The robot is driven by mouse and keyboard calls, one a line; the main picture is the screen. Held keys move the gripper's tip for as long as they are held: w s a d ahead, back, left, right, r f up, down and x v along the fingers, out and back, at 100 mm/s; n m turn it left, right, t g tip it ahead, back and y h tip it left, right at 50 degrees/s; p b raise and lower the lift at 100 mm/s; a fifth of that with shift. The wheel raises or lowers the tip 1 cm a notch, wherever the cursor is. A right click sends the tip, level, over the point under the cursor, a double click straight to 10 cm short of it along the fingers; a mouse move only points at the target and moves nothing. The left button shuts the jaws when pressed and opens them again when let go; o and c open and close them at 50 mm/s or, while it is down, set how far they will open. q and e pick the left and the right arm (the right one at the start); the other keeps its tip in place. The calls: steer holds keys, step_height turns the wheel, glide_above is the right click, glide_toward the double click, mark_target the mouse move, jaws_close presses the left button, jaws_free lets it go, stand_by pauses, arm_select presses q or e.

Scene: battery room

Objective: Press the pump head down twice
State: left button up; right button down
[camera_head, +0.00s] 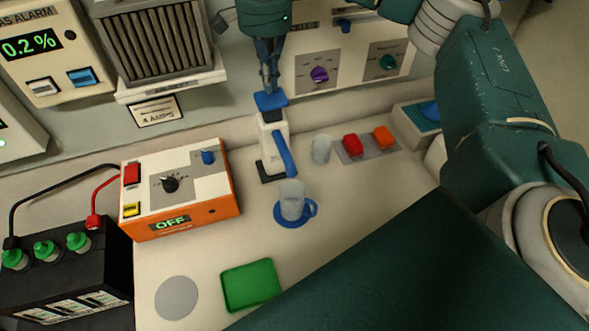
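The pump dispenser (270,150) stands upright on the counter, with a white body, a dark base and a blue spout (284,155) slanting toward the front. Its flat blue pump head (271,101) is on top. My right gripper (270,88) points down directly above the pump head, fingers together and holding nothing. Its tips look to be at or just above the head; I cannot tell whether they touch. A clear cup with a blue handle (292,199) stands on a blue saucer (283,221) in front of the spout. My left gripper is not in view.
An orange-and-white control box (181,195) stands left of the pump. A clear glass (321,149) and a grey plate (372,151) with red and orange pieces are at its right. A green tray (251,285) and grey disc (177,297) lie in front. A wall panel (345,65) is behind.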

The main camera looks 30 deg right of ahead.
mark_target(271, 97)
steer(key=shift+f, duration=0.1)
stand_by(0.6)
steer(key=shift+f+b, duration=0.45)
steer(key=shift+f, duration=0.25)
steer(key=shift+f+b, duration=1.3)
steer(key=shift+f, duration=0.95)
steer(key=shift+r, duration=0.15)
steer(key=shift+r+p, duration=2.15)
steer(key=shift+r, duration=0.75)
steer(key=shift+f, duration=0.15)
